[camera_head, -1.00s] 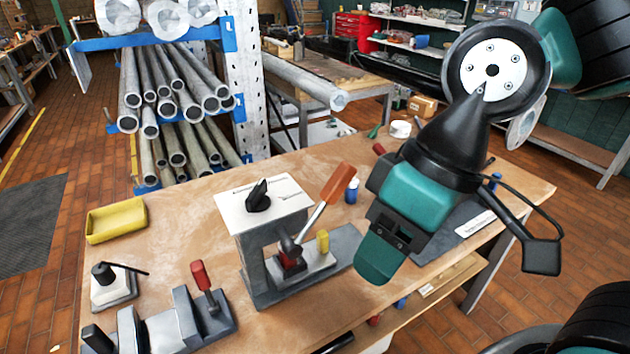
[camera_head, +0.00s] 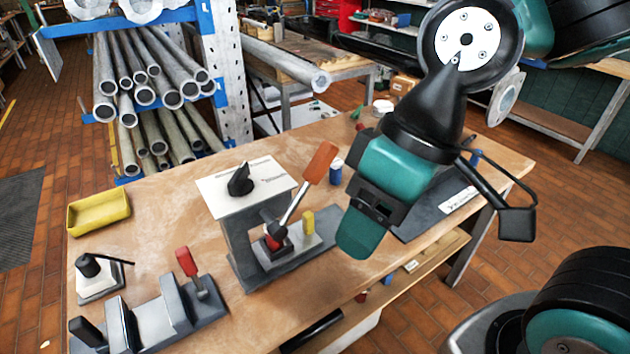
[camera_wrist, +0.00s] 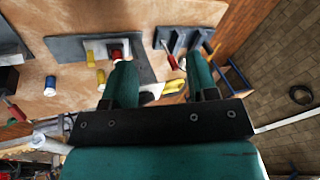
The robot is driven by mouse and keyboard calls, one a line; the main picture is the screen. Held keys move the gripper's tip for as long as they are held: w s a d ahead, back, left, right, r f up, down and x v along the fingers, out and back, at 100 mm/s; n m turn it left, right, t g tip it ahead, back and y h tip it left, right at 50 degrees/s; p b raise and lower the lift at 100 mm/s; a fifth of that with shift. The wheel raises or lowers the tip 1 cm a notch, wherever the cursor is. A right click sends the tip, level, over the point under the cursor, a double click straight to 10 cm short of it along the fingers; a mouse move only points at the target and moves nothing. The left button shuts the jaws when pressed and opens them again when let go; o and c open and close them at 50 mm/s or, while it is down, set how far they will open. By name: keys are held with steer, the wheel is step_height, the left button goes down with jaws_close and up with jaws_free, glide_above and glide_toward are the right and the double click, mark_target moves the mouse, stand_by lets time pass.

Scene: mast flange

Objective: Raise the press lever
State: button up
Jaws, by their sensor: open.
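The press (camera_head: 245,225) is a grey frame on the bench with a white top plate and a black knob. Its lever has an orange handle (camera_head: 320,162) on a metal rod, tilted up to the right from a red pivot (camera_head: 273,240). A yellow peg (camera_head: 308,222) stands beside the pivot. My gripper (camera_head: 357,238) hangs right of the press, pointing down, apart from the lever. In the wrist view, my gripper (camera_wrist: 160,64) has its two teal fingers spread with nothing between them. The press base (camera_wrist: 75,48) lies beyond the left finger; I cannot make out the orange handle clearly there.
A vise with a red handle (camera_head: 187,262) and a small black-lever device (camera_head: 95,275) stand at the bench's front left. A yellow tray (camera_head: 98,213) is behind them. A blue bottle (camera_head: 336,172) stands behind the handle. A pipe rack (camera_head: 150,90) is at the back left.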

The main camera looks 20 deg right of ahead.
step_height(320, 180, up, 12)
steer(key=n+h+p, duration=0.3)
steer(key=n+h, duration=0.1)
steer(key=n, duration=1)
glide_above(322, 151)
step_height(322, 151, down, 18)
steer(key=p, duration=0.2)
steer(key=shift+r+p, duration=0.25)
steer(key=shift+p, duration=0.15)
jaws_close()
steer(key=shift+r, duration=0.1)
